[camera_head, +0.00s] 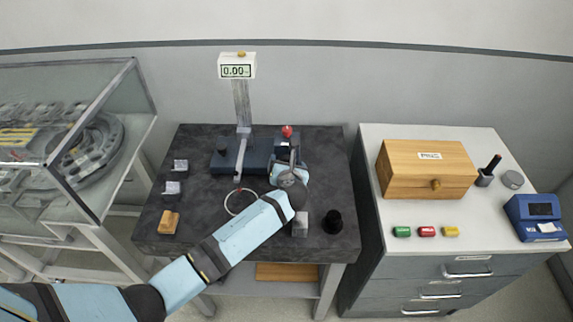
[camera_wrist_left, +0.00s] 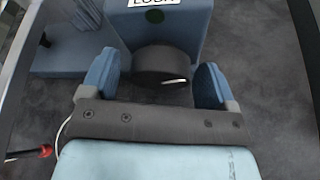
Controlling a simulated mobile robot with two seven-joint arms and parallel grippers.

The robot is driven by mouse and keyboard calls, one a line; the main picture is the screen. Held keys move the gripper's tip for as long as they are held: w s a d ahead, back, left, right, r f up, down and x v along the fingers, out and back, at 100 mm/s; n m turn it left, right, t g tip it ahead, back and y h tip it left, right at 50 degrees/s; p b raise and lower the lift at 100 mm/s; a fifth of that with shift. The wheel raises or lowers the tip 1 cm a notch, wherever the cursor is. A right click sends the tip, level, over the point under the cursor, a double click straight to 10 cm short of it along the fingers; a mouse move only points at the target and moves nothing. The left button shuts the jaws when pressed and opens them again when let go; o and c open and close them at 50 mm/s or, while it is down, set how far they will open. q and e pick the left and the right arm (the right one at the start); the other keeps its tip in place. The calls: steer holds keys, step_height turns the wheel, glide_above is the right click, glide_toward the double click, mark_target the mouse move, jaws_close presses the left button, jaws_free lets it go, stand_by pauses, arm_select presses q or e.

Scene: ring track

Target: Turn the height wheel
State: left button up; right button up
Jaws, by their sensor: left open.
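A dark round wheel (camera_wrist_left: 162,64) with a pale mark sits on the near face of a blue block (camera_wrist_left: 185,28) in the left wrist view. The block carries a white label cut off at the top and a green dot. My left gripper (camera_wrist_left: 156,80) is open, with its blue fingers on either side of the wheel and a visible gap to each. In the head view my left gripper (camera_head: 290,163) is at the right part of the blue gauge stand (camera_head: 260,152), below a red knob (camera_head: 287,131). My arm hides the wheel there. My right gripper is not in view.
The gauge's column bears a display (camera_head: 237,71) reading 0.00. A white ring (camera_head: 236,207), metal blocks (camera_head: 180,166) and a black cylinder (camera_head: 333,222) are on the dark table (camera_head: 200,215). A cabinet with a wooden box (camera_head: 425,172) stands at right, a glass case (camera_head: 70,150) at left.

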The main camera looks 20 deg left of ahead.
arm_select(q)
steer(key=shift+w, duration=0.1)
steer(key=c, duration=0.9)
steer(key=shift+a+r+n+h+p, duration=0.1)
steer(key=shift+r+n+h+p, duration=0.2)
steer(key=shift+p, duration=0.5)
steer(key=shift+f+n+h+p, duration=0.3)
steer(key=shift+n+h+p, duration=0.1)
steer(key=shift+n+p, duration=0.25)
steer(key=o, duration=0.9)
